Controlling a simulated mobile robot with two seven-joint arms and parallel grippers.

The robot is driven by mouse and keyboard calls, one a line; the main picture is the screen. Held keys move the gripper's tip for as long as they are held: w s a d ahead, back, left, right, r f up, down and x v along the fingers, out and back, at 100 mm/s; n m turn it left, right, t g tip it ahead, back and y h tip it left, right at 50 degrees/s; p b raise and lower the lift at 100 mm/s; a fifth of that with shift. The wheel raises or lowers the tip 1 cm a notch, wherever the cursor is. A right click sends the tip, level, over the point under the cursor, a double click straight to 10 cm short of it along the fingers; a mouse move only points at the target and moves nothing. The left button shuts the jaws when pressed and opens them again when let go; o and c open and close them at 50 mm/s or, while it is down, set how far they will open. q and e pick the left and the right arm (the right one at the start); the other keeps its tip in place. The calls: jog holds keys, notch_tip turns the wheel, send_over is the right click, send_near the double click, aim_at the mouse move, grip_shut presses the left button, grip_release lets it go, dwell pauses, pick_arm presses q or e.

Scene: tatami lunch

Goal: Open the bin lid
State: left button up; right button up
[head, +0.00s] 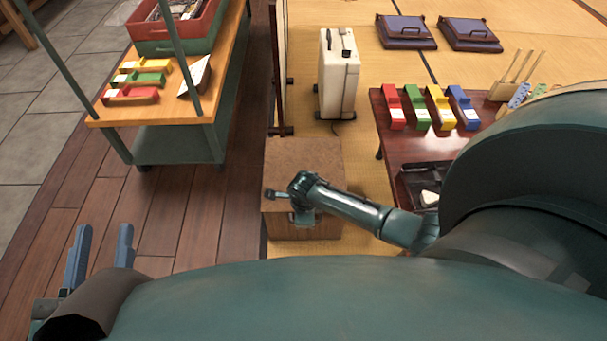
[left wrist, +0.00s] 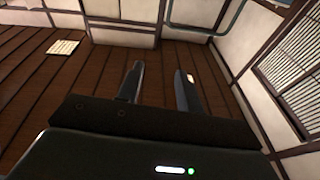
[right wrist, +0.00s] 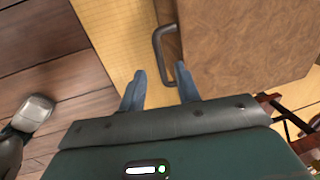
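The bin is a brown wooden box (head: 318,160) on the tatami edge in the middle of the head view, its flat top level and apparently closed. In the right wrist view, its brown panel (right wrist: 245,40) fills the upper right, with a dark curved handle (right wrist: 158,45) at its left edge. My right gripper (right wrist: 160,78) is open and empty, its fingers just short of the handle; the right fingertip is close to the handle's lower end. In the head view my right arm hides part of the bin. My left gripper (head: 102,235) is open and empty over the wooden floor.
A white case (head: 338,75) stands behind the bin. A low red-brown table (head: 385,110) with coloured blocks is on the right. A wooden-topped cart (head: 190,105) with a red crate (head: 200,30) is on the left. Plank floor lies clear between cart and bin.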

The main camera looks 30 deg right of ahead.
pick_arm(q)
jog(key=shift+w+r+m+t+h+b, duration=0.2)
jog(key=shift+r+m+t+h+b, duration=0.15)
jog(key=shift+r, duration=0.2)
jog(key=shift+w+r+m+t+h+b, duration=0.15)
jog(key=shift+w+r+m+h+b, duration=0.1)
jog(key=shift+r+h+b, duration=0.2)
pick_arm(e)
jog(key=shift+w+d+f, duration=0.1)
jog(key=shift+w+f, duration=0.05)
jog(key=shift+f, duration=0.75)
jog(key=shift+w+d+f, duration=0.1)
jog(key=shift+w+f, duration=0.05)
jog(key=shift+f, duration=0.7)
jog(key=shift+c, duration=0.5)
grip_shut()
